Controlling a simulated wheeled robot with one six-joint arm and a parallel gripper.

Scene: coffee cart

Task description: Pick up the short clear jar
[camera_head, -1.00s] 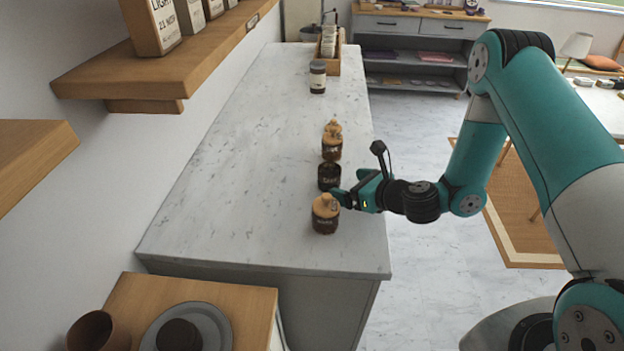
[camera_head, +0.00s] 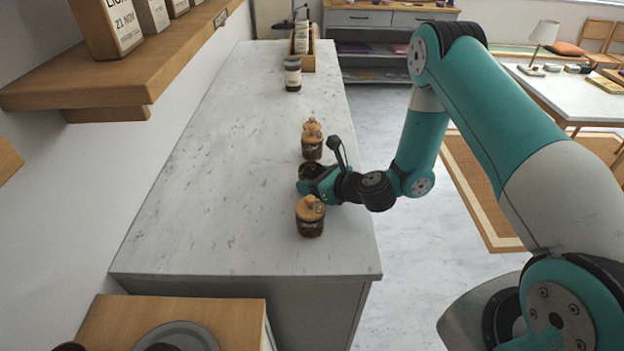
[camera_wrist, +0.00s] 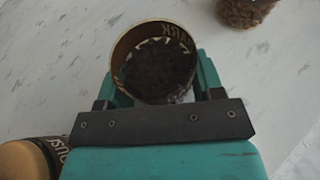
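A short clear jar (camera_head: 309,170) with dark contents and no lid stands on the marble counter, between two wooden-lidded jars. In the wrist view the jar (camera_wrist: 154,60) shows its open rim, dark beans inside and a label partly reading "ARK". My gripper (camera_head: 310,187) is low at the counter, reaching in from the right. In the wrist view my gripper (camera_wrist: 157,88) is open with one finger on each side of the jar. The left finger is very close to the glass, and contact is unclear. My gripper hides part of the jar in the head view.
A lidded jar (camera_head: 310,216) stands close on the near side and another lidded jar (camera_head: 312,140) on the far side. A dark labelled jar (camera_head: 293,74) and a wooden crate (camera_head: 307,62) are farther back. The marble counter (camera_head: 215,200) is clear to the left.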

